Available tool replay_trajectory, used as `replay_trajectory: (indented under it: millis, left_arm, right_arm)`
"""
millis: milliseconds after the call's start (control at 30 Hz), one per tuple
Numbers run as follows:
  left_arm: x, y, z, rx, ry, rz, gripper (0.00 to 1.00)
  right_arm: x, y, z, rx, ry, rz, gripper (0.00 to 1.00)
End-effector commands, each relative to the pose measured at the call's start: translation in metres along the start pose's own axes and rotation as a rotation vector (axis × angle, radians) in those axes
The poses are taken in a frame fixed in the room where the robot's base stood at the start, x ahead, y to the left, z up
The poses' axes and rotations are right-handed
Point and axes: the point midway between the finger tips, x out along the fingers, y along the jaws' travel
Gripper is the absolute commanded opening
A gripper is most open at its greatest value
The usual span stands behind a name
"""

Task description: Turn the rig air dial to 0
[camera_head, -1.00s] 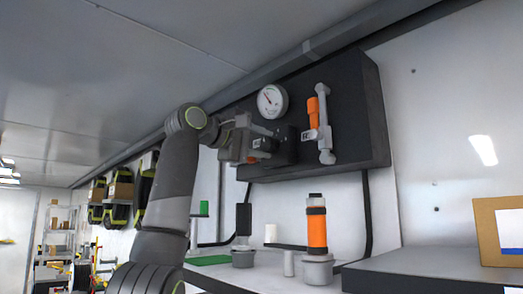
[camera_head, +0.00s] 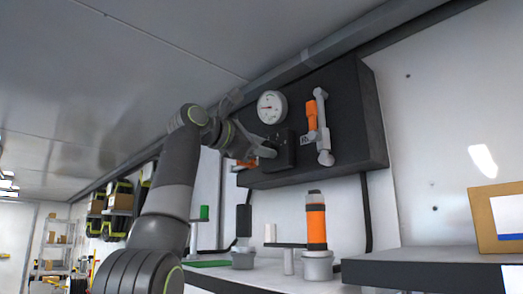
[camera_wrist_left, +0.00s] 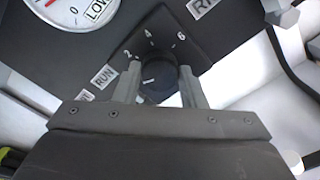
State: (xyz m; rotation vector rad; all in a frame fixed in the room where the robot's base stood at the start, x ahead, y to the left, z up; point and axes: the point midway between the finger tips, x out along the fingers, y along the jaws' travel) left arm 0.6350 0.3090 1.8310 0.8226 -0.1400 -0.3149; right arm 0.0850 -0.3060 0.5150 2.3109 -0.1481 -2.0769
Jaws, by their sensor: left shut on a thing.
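The rig air dial (camera_wrist_left: 157,80) is a round black knob with a white pointer mark, on a dark plate (camera_wrist_left: 160,35) printed 2, 4 and 6. In the left wrist view the mark points left, roughly toward the RUN label. My left gripper (camera_wrist_left: 160,88) has one finger on each side of the knob and is shut on it. In the head view my left gripper (camera_head: 265,151) reaches the dark box on the panel, and the knob is hidden there. No 0 shows on the dial's visible scale. My right gripper is not in view.
A round white gauge (camera_head: 271,107) sits just above the dial; its needle points left. An orange-handled valve lever (camera_head: 312,115) is to the right on the black panel (camera_head: 350,110). Below, an orange and black cylinder (camera_head: 316,225) stands on the bench.

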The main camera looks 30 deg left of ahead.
Motion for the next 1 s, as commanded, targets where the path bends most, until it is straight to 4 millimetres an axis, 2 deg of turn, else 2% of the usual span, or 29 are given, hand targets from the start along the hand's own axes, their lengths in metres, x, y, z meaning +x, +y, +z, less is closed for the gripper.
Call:
replay_trajectory:
  millis: [300,833,867,1000]
  left_arm:
    - [0.0002,-0.0005,-0.0003,-0.115,0.000,-0.001,0.14]
    - [0.0008,-0.0006,-0.0007,-0.138,0.002,-0.003,0.14]
    - [0.0008,-0.0007,-0.0008,-0.138,0.002,-0.003,0.40]
    - [0.0007,-0.0006,-0.0006,-0.137,0.001,-0.003,0.58]
  right_arm:
    - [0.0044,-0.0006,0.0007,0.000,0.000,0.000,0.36]
    - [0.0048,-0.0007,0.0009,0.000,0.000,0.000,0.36]
    - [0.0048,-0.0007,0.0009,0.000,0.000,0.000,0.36]
    - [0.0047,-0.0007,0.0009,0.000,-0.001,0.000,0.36]
